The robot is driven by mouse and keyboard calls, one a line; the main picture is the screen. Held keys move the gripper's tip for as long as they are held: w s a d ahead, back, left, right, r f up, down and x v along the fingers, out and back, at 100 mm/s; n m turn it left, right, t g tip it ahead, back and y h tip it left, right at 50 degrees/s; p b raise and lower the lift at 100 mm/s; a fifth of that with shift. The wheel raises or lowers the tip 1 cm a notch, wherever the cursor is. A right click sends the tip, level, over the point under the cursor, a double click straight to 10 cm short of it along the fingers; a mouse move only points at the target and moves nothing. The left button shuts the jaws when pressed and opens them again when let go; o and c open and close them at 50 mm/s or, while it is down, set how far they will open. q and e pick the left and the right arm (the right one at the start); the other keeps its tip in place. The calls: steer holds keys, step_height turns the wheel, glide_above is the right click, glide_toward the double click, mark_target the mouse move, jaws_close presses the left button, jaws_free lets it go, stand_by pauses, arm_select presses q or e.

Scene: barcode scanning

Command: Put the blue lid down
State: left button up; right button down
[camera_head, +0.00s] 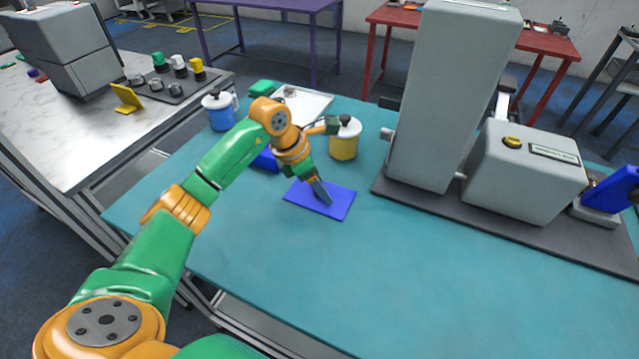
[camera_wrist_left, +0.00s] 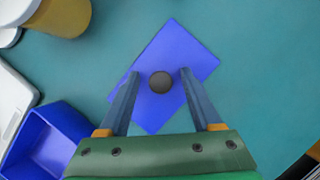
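The blue lid (camera_head: 342,203) is a flat blue plate lying on the teal table. In the left wrist view the lid (camera_wrist_left: 185,50) has a round dark knob (camera_wrist_left: 161,82) near its middle. My left gripper (camera_head: 325,196) is low over the lid. In the left wrist view its fingers (camera_wrist_left: 160,73) are open, one on each side of the knob, with a gap on both sides. An open blue box (camera_wrist_left: 45,148) stands beside the lid. In the head view the box (camera_head: 264,161) is partly hidden by my arm. My right gripper is not in view.
A yellow jar (camera_head: 343,143) and a blue jar (camera_head: 219,112), both with white lids, stand behind. A white tray (camera_head: 312,104) lies between them. A tall grey machine (camera_head: 445,100) stands to the right. The table front is clear.

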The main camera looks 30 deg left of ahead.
arm_select(q)
steer(key=shift+r, duration=0.1)
steer(key=shift+r, duration=0.25)
steer(key=v, duration=1.1)
steer(key=shift+s+r+b, duration=0.2)
steer(key=shift+r+b, duration=0.1)
steer(key=shift+b, duration=0.1)
steer(key=shift+a, duration=0.15)
